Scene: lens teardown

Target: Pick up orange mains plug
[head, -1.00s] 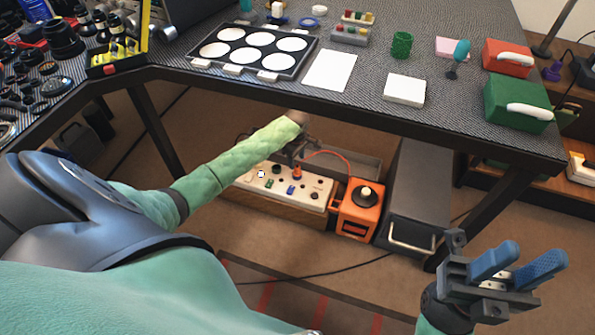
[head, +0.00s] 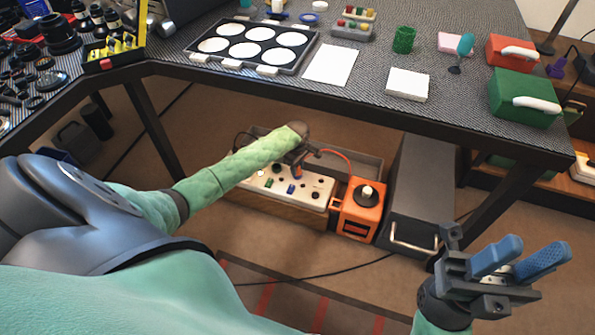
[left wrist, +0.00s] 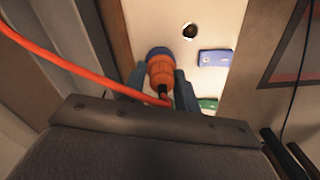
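The orange mains plug (left wrist: 160,72) stands on the pale socket panel (head: 258,184) under the table, with a blue collar at its far end. My left gripper (left wrist: 161,85) has its blue fingers on either side of the plug, close against its body, and looks shut on it. In the head view my left gripper (head: 300,160) is above the plug (head: 298,172), and its fingertips are partly hidden. A red-orange cable (left wrist: 70,68) runs from the plug off to the left. My right gripper (head: 517,265) is empty and open at the lower right, far from the plug.
An orange box with a black knob (head: 362,210) stands right of the panel, beside a dark grey cabinet (head: 422,190). The table edge (head: 400,130) overhangs the panel. A yellow holder (head: 110,55), tray (head: 250,47) and green box (head: 525,98) are on the table.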

